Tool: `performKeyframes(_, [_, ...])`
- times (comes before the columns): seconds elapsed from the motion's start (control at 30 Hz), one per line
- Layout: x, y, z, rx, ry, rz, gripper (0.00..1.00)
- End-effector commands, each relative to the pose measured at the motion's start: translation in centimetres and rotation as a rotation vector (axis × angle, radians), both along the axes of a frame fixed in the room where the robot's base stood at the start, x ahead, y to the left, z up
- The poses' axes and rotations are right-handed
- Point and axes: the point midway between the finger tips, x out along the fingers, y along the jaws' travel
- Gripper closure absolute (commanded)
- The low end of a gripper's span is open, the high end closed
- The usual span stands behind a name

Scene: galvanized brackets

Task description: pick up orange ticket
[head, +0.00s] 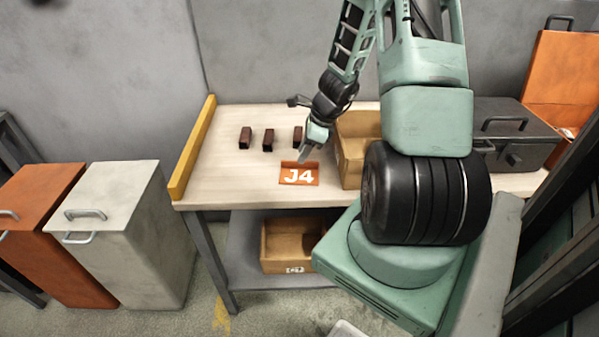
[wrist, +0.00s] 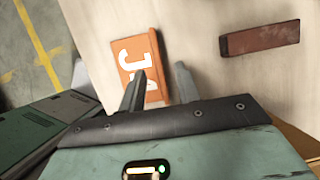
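The orange ticket (head: 299,174) with white "J4" lettering lies on the pale table near its front edge. It also shows in the wrist view (wrist: 130,58), partly hidden by a finger. My gripper (head: 306,157) is at the ticket's back edge in the head view. In the wrist view my gripper (wrist: 160,80) has its two fingers apart, with the edge of the ticket between or just beneath them. I cannot tell whether the fingers touch it. Nothing is held.
Several dark brown bars, one of them (head: 268,140), stand on the table (head: 225,185) behind the ticket. A yellow rail (head: 193,148) runs along the left edge. A dark toolbox (head: 510,135) is farther right.

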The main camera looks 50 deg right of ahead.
Motion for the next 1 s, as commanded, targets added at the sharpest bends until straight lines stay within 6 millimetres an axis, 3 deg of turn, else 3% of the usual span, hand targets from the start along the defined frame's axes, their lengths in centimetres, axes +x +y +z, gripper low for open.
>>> performKeyframes(0.1, [0.5, 0.6, -1.9, 0.003, 0.001, -0.001, 0.67])
performKeyframes(0.23, [0.9, 0.8, -2.8, 0.002, 0.0, -0.001, 0.67])
performKeyframes(0.8, [1.0, 0.9, -3.2, 0.0, 0.0, 0.0, 0.67])
performKeyframes(0.83, [1.0, 0.9, -3.2, 0.0, 0.0, 0.0, 0.7])
performKeyframes(0.93, [1.0, 0.8, -3.1, 0.0, 0.0, 0.0, 0.98])
performKeyframes(1.0, [1.0, 0.9, -3.1, 0.0, 0.0, 0.0, 1.0])
